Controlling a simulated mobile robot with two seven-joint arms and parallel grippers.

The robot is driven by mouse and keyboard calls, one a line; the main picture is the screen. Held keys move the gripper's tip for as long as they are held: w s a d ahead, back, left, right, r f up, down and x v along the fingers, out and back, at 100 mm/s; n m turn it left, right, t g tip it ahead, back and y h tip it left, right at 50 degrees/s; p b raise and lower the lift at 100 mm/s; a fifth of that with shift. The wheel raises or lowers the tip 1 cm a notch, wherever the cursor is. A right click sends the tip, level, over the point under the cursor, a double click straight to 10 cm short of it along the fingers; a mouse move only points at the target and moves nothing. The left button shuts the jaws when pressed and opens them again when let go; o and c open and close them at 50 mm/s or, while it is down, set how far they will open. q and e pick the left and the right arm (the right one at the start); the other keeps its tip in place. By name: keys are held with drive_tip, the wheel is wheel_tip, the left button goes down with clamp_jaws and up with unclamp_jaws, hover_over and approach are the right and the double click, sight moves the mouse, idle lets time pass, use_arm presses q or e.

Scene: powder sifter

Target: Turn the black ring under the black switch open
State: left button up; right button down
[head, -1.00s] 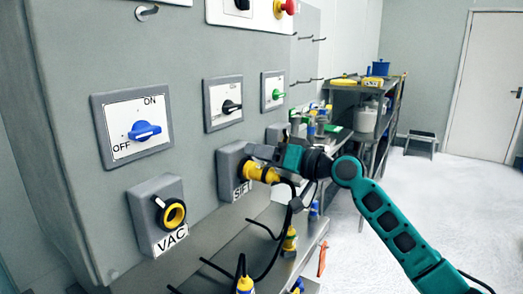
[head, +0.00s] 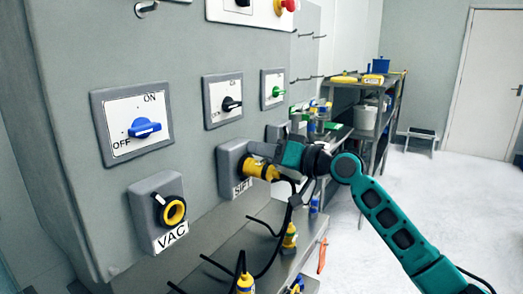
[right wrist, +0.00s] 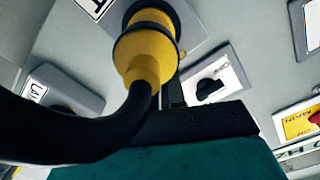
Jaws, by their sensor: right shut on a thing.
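The black switch (head: 232,104) is on a white plate on the grey panel. Below it, a yellow plug (head: 262,171) with a black cable sits in the grey SIFT socket (head: 226,160). The black ring (right wrist: 176,18) circles the plug at the socket face in the right wrist view; in the head view it is mostly hidden by my gripper. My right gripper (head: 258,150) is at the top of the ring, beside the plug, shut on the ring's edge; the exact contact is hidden. The switch also shows in the right wrist view (right wrist: 210,89). My left gripper is out of view.
A blue switch (head: 145,128) and the VAC socket (head: 172,211) with its black-and-yellow ring are to the left. A green switch (head: 276,92) is to the right.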

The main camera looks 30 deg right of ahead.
sight(235, 153)
drive_tip(key=n+b, duration=0.1)
drive_tip(key=n, duration=0.1)
drive_tip(key=a+n+b, duration=0.1)
drive_tip(key=shift+s+b, duration=0.25)
drive_tip(key=shift+b, duration=0.05)
drive_tip(key=shift+s+a+r+n+b, duration=0.15)
drive_tip(key=shift+s+a+n+b, duration=0.1)
drive_tip(key=shift+n+b, duration=0.45)
drive_tip(key=shift+a+n, duration=0.15)
drive_tip(key=shift+n, duration=0.45)
drive_tip(key=shift+s+a+n+b, duration=0.25)
drive_tip(key=shift+n+b, duration=0.15)
drive_tip(key=shift+n, duration=0.5)
drive_tip(key=shift+s+a+n, duration=0.1)
drive_tip(key=shift+a+n, duration=0.2)
drive_tip(key=shift+n, duration=0.5)
drive_tip(key=shift+s+a+f+n+b, duration=0.15)
drive_tip(key=shift+a+n+b, duration=0.1)
drive_tip(key=shift+n, duration=0.5)
drive_tip(key=shift+s+a+f+n+b, duration=0.1)
drive_tip(key=shift+a+n+b, duration=0.1)
drive_tip(key=shift+n, duration=0.55)
